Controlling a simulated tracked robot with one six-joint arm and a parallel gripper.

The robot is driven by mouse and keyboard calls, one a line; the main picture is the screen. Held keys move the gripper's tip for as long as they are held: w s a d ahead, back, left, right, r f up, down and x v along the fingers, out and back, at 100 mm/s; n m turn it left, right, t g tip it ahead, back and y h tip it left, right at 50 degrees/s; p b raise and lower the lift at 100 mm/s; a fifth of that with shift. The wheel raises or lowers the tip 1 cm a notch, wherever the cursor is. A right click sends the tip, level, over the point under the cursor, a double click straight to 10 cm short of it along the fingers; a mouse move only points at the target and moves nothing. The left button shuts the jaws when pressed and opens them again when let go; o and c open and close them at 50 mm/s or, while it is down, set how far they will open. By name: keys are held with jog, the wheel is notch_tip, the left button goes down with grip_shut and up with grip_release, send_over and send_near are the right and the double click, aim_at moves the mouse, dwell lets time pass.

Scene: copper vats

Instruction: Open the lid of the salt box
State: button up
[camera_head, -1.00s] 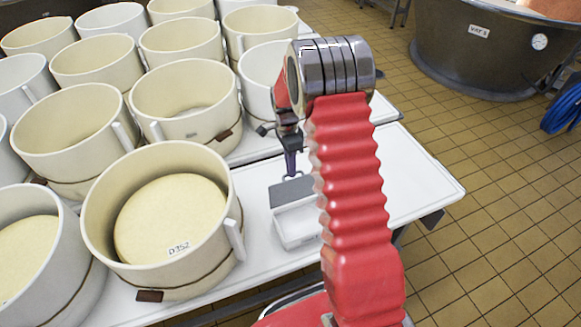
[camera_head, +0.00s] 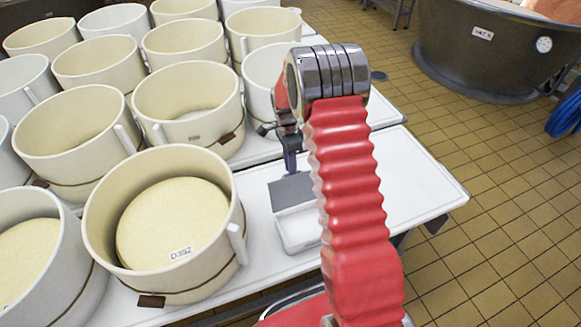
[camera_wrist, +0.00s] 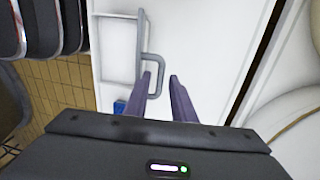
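The salt box (camera_head: 300,232) is a small white box on the near white table, partly hidden behind my arm. Its grey lid (camera_head: 292,190) stands raised at the box's far side. In the wrist view I see the box (camera_wrist: 97,50) and the lid (camera_wrist: 140,42) nearly edge-on, with a grey loop handle (camera_wrist: 159,62) sticking out. My gripper (camera_head: 290,168) is just above the lid in the head view. In the wrist view its purple fingers (camera_wrist: 161,77) are apart, with the handle between them, close to the left finger. I cannot tell whether they touch it.
Several cream round moulds (camera_head: 165,215) crowd the tables at left, one with a labelled cheese (camera_head: 172,222). The white table (camera_head: 415,185) is clear right of my arm. A large vat (camera_head: 480,50) stands at the back right, near a blue hose (camera_head: 566,112).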

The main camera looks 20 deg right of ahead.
jog(key=shift+o, duration=0.4)
notch_tip(320, 180, up, 14)
jog(key=w, duration=0.2)
jog(key=shift+w+f, duration=0.15)
jog(key=shift+f, duration=0.1)
dwell(0.5)
